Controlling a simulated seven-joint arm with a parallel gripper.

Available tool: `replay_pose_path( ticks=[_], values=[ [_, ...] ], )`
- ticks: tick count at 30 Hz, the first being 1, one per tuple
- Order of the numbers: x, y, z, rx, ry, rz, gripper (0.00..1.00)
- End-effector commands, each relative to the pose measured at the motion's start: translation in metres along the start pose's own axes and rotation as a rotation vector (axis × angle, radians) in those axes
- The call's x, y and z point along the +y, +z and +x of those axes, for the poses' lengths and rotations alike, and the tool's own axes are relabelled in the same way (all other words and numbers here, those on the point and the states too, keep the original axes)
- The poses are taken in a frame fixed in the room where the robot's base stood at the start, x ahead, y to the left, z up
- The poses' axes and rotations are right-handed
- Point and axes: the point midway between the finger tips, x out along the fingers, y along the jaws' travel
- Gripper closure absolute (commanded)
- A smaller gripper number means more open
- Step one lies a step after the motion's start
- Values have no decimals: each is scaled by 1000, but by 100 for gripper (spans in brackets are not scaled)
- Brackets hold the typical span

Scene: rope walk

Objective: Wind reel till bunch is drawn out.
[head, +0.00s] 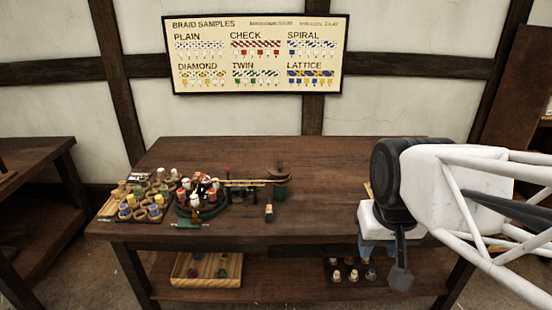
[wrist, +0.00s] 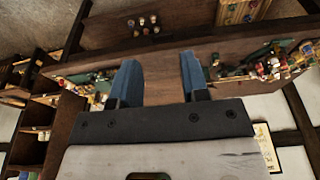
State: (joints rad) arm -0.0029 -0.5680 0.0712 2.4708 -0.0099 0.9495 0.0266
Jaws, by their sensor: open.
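A dark round reel-like piece (head: 279,169) sits on a green post toward the middle back of the table, with a thin tan bar running left from it. The bar reaches a green round braiding stand (head: 203,208) carrying several red and white bobbins. A small green and cream piece (head: 269,211) stands in front of the post. I cannot make out the bunch or a reel handle. My gripper (head: 376,247) is at the table's right front, well right of the reel, with its blue fingers pointing down. In the wrist view my gripper (wrist: 160,62) is open with nothing between its fingers.
A bobbin rack (head: 141,199) with several bobbins is at the table's left. A wooden tray (head: 188,279) and a dark bobbin holder (head: 349,272) lie on the lower shelf. A braid sample board (head: 256,55) hangs behind. The table (head: 325,190) is clear between reel and gripper.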

Motion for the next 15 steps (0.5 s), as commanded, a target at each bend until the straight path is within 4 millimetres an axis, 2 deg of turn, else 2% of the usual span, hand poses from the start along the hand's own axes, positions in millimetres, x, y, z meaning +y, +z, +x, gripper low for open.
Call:
replay_pose_path(
  ticks=[15],
  values=[
    [-18,-122,-6,-45,-6,-4,58]
  ],
)
